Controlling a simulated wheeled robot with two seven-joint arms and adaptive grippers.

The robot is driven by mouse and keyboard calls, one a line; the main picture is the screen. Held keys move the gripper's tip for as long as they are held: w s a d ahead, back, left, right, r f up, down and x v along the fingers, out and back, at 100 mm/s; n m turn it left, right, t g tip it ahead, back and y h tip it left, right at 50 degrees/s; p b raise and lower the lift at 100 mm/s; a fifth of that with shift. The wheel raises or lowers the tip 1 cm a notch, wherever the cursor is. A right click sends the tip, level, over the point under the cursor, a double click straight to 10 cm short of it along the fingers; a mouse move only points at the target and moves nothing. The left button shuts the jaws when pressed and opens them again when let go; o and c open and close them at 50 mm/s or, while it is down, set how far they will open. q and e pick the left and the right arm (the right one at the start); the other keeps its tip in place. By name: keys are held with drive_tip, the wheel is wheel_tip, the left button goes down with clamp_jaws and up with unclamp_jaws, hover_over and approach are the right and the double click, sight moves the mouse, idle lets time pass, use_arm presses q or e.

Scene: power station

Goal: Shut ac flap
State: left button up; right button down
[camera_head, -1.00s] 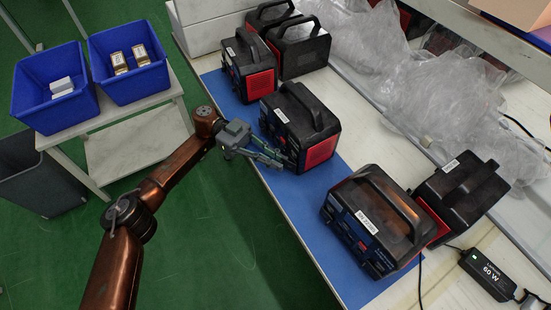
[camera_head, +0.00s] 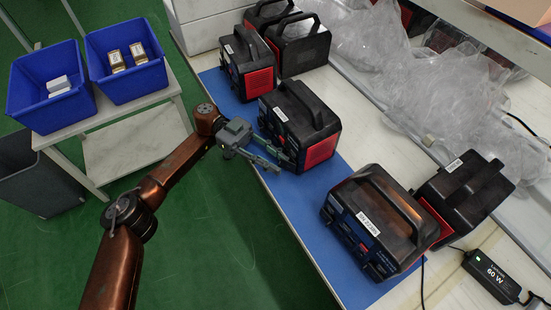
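A black and red power station (camera_head: 300,118) with a top handle stands on the blue mat (camera_head: 310,203) in the middle of the table. My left gripper (camera_head: 281,166) is at its lower front panel, on the side facing the aisle. Its two fingers look spread apart with a gap between them, and nothing shows held. The fingertips are very near the panel; I cannot tell whether they touch. The AC flap cannot be made out, since the panel is partly behind the gripper and small in view. My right gripper is not in view.
Another power station (camera_head: 372,222) stands nearer on the mat, with one (camera_head: 463,193) behind it. More (camera_head: 247,62) stand at the far end. Clear plastic bags (camera_head: 420,80) lie along the back. Blue bins (camera_head: 128,60) sit on a side stand. The green floor is open.

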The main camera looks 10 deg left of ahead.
use_arm(q)
drive_tip(key=shift+w+a+r, duration=0.15)
drive_tip(key=shift+w+a, duration=0.15)
drive_tip(key=shift+a, duration=0.05)
drive_tip(key=shift+v, duration=3.65)
drive_tip(key=shift+c, duration=0.4)
